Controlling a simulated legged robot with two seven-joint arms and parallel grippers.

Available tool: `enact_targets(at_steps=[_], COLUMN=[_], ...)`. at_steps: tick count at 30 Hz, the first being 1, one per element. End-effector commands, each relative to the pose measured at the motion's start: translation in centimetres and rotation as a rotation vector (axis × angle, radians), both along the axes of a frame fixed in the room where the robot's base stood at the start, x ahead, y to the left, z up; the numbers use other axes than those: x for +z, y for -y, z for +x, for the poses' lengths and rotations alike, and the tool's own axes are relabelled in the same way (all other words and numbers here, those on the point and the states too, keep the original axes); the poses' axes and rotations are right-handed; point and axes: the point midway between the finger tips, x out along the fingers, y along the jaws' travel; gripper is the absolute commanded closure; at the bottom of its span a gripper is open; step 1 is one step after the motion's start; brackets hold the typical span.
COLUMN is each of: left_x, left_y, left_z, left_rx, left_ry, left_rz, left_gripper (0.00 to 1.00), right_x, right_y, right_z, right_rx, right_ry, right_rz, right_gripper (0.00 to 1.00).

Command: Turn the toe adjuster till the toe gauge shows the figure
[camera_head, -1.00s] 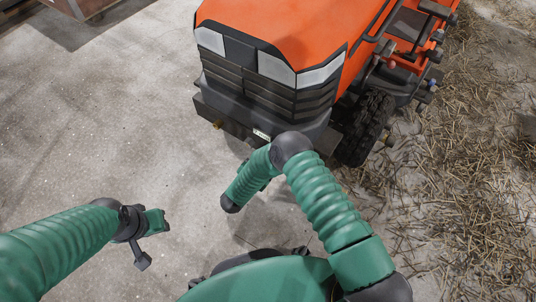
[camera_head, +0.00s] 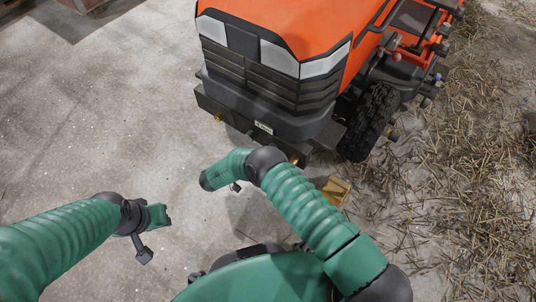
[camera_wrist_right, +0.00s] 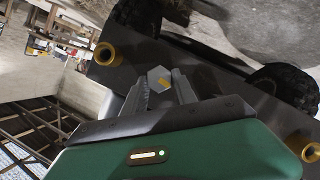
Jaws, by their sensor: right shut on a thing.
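A grey hexagonal head with a yellow mark (camera_wrist_right: 158,80), which looks like the toe adjuster, sits between the fingertips of my right gripper (camera_wrist_right: 160,88) in the right wrist view. The gripper is shut on it, in front of a dark bumper. In the head view my right forearm reaches left below the tractor's bumper (camera_head: 225,105); its fingers cannot be made out there. A small pale plate with dark and green markings (camera_head: 263,128), possibly the toe gauge, is on the bumper; its figure is too small to read. My left gripper (camera_head: 166,215) is away from the tractor at the lower left.
The orange tractor (camera_head: 310,20) fills the upper middle, with a black front tyre (camera_head: 368,125) at its right. Brass fittings (camera_wrist_right: 105,53) stick out of the bumper. A yellow box-like thing (camera_head: 335,190) lies beside my right arm. Straw (camera_head: 470,150) covers the right floor; the left concrete is clear.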

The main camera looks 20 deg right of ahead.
Motion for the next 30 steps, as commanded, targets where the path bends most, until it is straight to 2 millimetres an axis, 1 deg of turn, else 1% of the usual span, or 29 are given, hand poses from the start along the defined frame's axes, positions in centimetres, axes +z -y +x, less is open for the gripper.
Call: enact_targets(at_steps=[1, 3, 12, 19, 30], left_x=[-1.0, -1.6, -3.3, -3.7, -3.7], left_y=[0.0, 0.0, 0.0, 0.0, 0.0], left_z=[0.0, 0.0, 0.0, 0.0, 0.0], left_rx=[0.000, 0.000, 0.000, 0.000, 0.000], left_ry=[0.000, 0.000, 0.000, 0.000, 0.000], left_rz=[0.000, 0.000, 0.000, 0.000, 0.000], left_gripper=[0.64, 0.64, 0.64, 0.64, 0.64], right_x=[-0.7, -0.7, -0.6, -0.5, -0.4], right_y=[-0.3, -0.3, -0.4, -0.4, -0.4], right_z=[0.1, 0.1, 0.2, 0.2, 0.3], right_rx=[0.004, 0.004, 0.007, 0.008, 0.010], right_ry=[-0.027, -0.069, -0.201, -0.244, -0.249], right_rz=[-0.017, -0.048, -0.150, -0.182, -0.187], right_gripper=[1.00, 1.00, 1.00, 1.00, 1.00])
